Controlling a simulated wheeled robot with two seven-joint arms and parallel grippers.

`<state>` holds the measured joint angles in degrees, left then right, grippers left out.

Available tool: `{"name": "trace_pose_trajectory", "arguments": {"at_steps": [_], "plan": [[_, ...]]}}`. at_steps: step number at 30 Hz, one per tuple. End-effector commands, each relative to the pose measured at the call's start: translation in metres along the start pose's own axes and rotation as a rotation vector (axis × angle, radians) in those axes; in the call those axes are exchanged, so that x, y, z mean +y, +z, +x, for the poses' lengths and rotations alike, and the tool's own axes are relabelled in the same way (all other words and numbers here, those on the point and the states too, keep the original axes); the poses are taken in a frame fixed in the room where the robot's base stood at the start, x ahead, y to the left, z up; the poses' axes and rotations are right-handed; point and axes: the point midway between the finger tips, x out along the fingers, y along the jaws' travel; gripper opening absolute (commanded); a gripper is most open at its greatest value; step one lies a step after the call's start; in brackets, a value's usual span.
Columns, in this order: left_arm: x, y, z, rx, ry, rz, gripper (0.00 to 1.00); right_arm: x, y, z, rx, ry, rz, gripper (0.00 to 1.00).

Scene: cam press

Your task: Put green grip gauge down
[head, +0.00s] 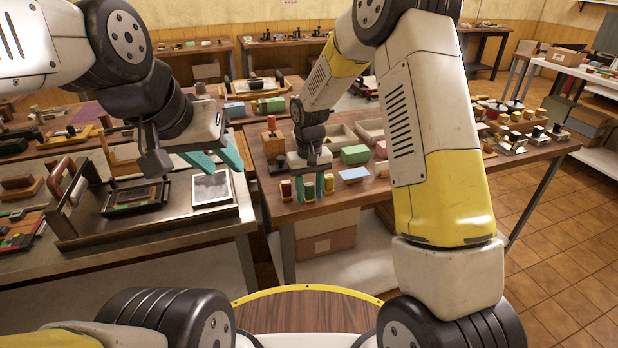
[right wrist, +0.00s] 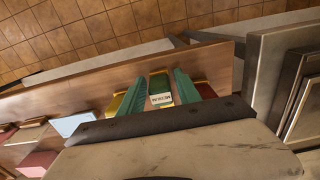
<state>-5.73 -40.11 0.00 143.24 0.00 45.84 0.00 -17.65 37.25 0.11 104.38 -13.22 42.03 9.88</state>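The green grip gauge (right wrist: 160,98) is a small block with a green body and a white label, seen between the fingers of my right gripper (right wrist: 160,92) in the right wrist view.
A red block (head: 285,190) and a yellow block (head: 329,183) stand close on either side of my right gripper. A light blue card (head: 353,174) and a green box (head: 355,154) lie further right. A framed plate (head: 212,189) lies under my left gripper.

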Motion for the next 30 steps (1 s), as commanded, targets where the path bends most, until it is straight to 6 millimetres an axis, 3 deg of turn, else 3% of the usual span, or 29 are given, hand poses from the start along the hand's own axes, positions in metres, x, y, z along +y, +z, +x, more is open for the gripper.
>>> {"name": "trace_pose_trajectory", "arguments": {"at_steps": [10,14,24,30], "plan": [[0.000,0.000,0.000,0.000,0.000,0.000,0.36,0.000,0.000,-0.001,0.001,0.000,0.000,0.48],[0.000,0.000,0.000,0.000,0.000,0.000,0.36,0.000,-0.001,-0.011,0.004,0.000,0.000,0.48],[0.000,0.000,0.000,0.000,0.000,0.000,0.36,-0.001,-0.002,-0.081,0.006,-0.001,0.000,0.48],[0.000,0.000,0.000,0.000,0.000,0.000,0.36,0.000,-0.001,-0.112,0.003,0.000,-0.001,0.48]]}}
